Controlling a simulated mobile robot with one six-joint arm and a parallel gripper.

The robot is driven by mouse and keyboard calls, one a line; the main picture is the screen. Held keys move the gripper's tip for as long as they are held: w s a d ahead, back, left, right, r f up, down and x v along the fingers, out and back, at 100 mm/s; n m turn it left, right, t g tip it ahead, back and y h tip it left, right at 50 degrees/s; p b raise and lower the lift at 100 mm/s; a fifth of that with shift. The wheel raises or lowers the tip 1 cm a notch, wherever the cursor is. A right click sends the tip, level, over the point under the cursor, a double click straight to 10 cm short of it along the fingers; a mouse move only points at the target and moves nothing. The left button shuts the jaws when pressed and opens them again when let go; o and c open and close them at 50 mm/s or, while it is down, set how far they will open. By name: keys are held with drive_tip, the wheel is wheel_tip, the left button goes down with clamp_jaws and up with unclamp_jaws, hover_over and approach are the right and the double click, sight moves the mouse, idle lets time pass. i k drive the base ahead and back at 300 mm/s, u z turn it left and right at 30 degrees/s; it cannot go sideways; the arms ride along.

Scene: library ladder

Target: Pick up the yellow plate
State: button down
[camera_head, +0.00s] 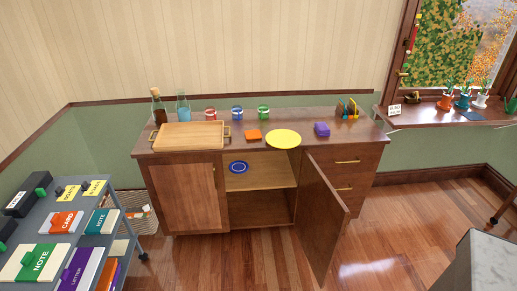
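The yellow plate (283,139) lies flat on top of the wooden cabinet (350,130), near its front edge and right of the middle. Nothing covers the plate. My gripper is not in view.
A wooden tray (188,135) with handles, bottles and several cups stand on the cabinet. A grey cart (62,235) stands left. Floor (390,240) ahead is clear.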

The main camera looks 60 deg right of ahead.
sight(280, 138)
drive_tip(key=z, duration=0.1)
drive_tip(key=i, duration=0.95)
drive_tip(key=u, duration=0.05)
